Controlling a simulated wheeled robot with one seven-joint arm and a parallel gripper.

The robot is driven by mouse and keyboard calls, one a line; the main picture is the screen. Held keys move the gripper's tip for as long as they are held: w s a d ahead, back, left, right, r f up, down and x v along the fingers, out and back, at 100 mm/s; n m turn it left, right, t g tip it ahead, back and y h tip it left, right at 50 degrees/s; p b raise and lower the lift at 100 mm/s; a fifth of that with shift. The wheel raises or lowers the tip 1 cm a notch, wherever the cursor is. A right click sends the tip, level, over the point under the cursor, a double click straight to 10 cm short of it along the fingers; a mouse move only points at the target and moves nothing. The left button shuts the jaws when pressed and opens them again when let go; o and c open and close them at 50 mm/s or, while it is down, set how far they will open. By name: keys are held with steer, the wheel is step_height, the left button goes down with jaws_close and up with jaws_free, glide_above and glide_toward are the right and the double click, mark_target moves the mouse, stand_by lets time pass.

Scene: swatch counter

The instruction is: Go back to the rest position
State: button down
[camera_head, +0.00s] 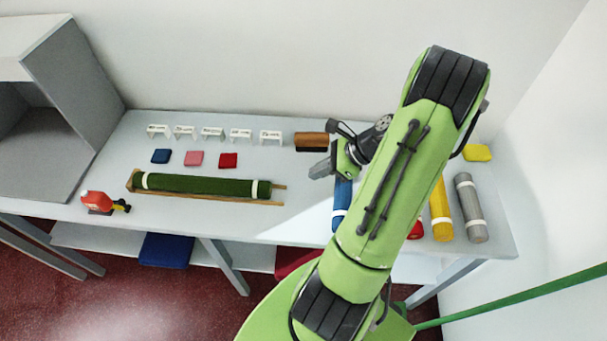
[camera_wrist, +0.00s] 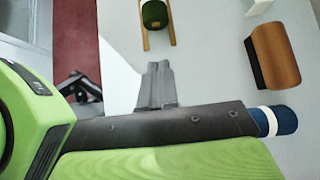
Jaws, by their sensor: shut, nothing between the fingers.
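My gripper (camera_head: 321,170) is shut and empty. In the head view it is above the counter (camera_head: 300,222), near the brown block and the upper end of the blue roll (camera_head: 342,205). In the wrist view the closed fingers (camera_wrist: 157,85) point over bare counter, and the end of the blue roll (camera_wrist: 285,121) shows beside my gripper. My green arm crosses the right half of the head view and hides part of the counter and of the rolls there.
A green roll (camera_head: 200,185) lies in a wooden cradle. Blue (camera_head: 161,156), pink (camera_head: 194,158), red (camera_head: 228,160) and yellow (camera_head: 477,153) swatches, white stands (camera_head: 212,133), a brown block (camera_head: 311,141), yellow (camera_head: 440,212) and grey (camera_head: 470,208) rolls and a red-orange tool (camera_head: 97,201) are on the counter.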

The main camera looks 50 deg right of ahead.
steer(key=w+a+r+n+g+h, duration=0.3)
steer(key=a+r+n+g, duration=0.1)
steer(key=a+r+n, duration=0.85)
steer(key=s+a+r+n+t+h, duration=0.1)
steer(key=s+a+r+n, duration=0.2)
steer(key=s+a+n, duration=0.2)
steer(key=s+a+r+n+t+h, duration=0.1)
steer(key=s+a+r+n, duration=0.3)
steer(key=n, duration=0.7)
steer(key=shift+s+a+t+h, duration=0.3)
steer(key=shift+s+a, duration=0.25)
steer(key=shift+a, duration=0.35)
